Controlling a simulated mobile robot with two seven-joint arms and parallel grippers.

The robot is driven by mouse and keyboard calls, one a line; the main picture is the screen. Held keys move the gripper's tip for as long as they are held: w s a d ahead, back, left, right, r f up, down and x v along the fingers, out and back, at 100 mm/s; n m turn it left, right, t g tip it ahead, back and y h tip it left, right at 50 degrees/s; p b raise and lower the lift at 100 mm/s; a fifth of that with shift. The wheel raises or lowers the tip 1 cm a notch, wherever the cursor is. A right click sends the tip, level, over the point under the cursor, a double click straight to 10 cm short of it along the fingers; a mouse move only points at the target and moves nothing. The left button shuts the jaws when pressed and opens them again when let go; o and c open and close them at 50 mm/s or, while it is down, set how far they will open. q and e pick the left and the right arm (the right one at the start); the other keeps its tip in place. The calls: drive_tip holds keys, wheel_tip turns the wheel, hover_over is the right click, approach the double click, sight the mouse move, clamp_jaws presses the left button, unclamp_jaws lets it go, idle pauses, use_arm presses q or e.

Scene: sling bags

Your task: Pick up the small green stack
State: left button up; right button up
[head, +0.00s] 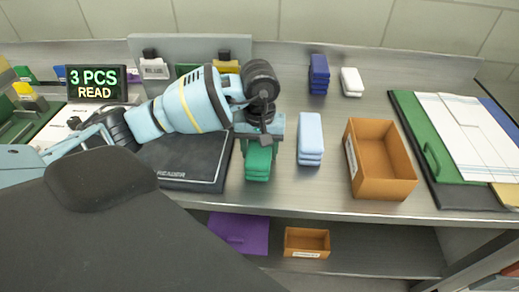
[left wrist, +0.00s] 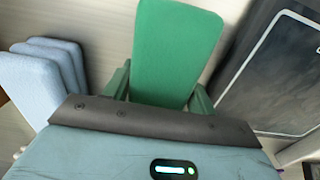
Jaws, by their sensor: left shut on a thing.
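The small green stack (head: 258,163) is at the middle of the metal counter, beside the right edge of a dark reader pad. It shows several green pieces, one on another. My left gripper (head: 261,140) is over its far end, pointing down, and is shut on it. In the left wrist view the green stack (left wrist: 175,50) sits between the two fingers, one on each side. Whether it is lifted off the counter I cannot tell. My right gripper is not in view.
A light blue stack (head: 310,138) stands close to the right. Beyond it is an open orange bin (head: 382,160). A dark blue stack (head: 319,73) and a white stack (head: 351,82) are at the back. A display (head: 96,83) reads "3 PCS READ". The dark pad (head: 190,160) is left.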

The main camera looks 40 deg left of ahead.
use_arm(q)
drive_tip(key=shift+r, duration=0.15)
drive_tip(key=shift+r, duration=0.25)
drive_tip(key=r, duration=0.2)
drive_tip(key=shift+s+d+r, duration=0.2)
drive_tip(key=shift+s+r, duration=0.15)
drive_tip(key=s+d, duration=0.3)
drive_tip(key=s, duration=0.4)
drive_tip(key=s+d+r+b, duration=0.1)
drive_tip(key=s+d, duration=0.2)
drive_tip(key=s, duration=0.4)
drive_tip(key=shift+r+b, duration=0.25)
drive_tip(key=shift+b, duration=0.05)
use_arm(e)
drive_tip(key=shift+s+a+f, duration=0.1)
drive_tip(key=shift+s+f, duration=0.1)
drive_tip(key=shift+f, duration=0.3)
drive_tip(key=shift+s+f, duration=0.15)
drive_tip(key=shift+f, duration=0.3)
